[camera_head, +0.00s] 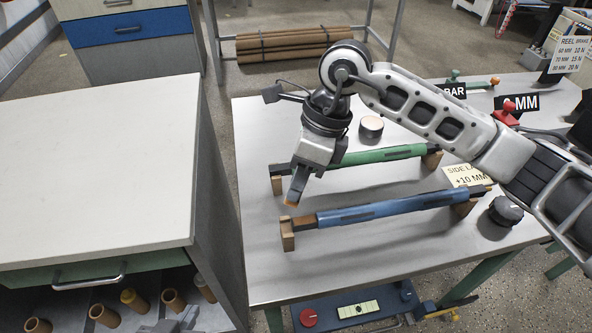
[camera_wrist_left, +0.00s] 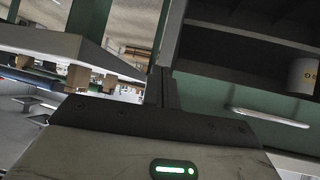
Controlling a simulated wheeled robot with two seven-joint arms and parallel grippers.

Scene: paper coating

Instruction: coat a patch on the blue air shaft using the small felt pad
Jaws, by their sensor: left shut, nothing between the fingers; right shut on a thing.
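The blue air shaft (camera_head: 385,208) lies on wooden supports near the front of the grey table. My right gripper (camera_head: 294,194), its arm coming in from the right, points down just behind the shaft's left end. It is shut on a small orange-brown piece, seemingly the felt pad (camera_head: 291,204), mostly hidden by the fingers. I cannot tell whether the pad touches anything. A round tin (camera_head: 371,126) with a pale top stands behind the green shaft.
A green shaft (camera_head: 385,155) lies parallel behind the blue one. A black knob (camera_head: 506,210) and a yellow label (camera_head: 467,175) sit at right. A white-topped cabinet (camera_head: 95,170) stands left of the table. A drawer handle (camera_wrist_left: 270,118) is near my left gripper.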

